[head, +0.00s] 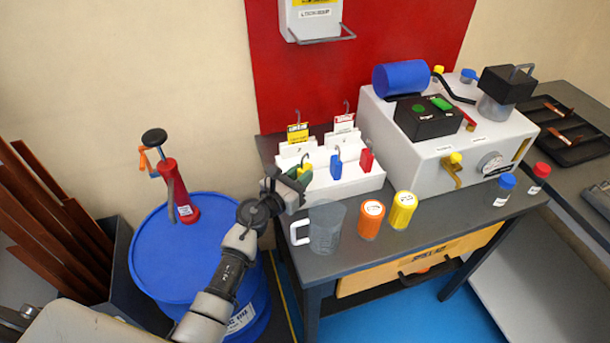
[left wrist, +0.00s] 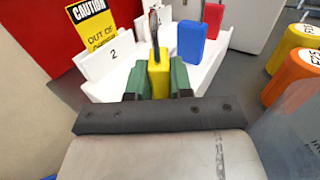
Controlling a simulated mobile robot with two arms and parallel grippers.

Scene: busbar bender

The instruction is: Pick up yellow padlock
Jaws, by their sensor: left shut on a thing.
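The yellow padlock (left wrist: 158,76) is upright between the two green fingertips of my left gripper (left wrist: 158,80) in the left wrist view, its metal shackle pointing up. The left gripper is shut on it. In the head view the left gripper (head: 299,182) is at the left front of the white padlock rack (head: 345,184), and a bit of yellow shows beside its green fingers. A blue padlock (head: 336,167) and a red padlock (head: 366,160) stand on the rack to the right. I cannot tell whether the yellow padlock still touches the rack. My right gripper is not in view.
A clear jug (head: 326,228), an orange jar (head: 371,220) and a yellow jar (head: 402,210) stand close in front of the rack. Tags (head: 297,133) stand at its back. A grey machine (head: 440,130) is on the right. A blue drum (head: 170,260) stands left of the table.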

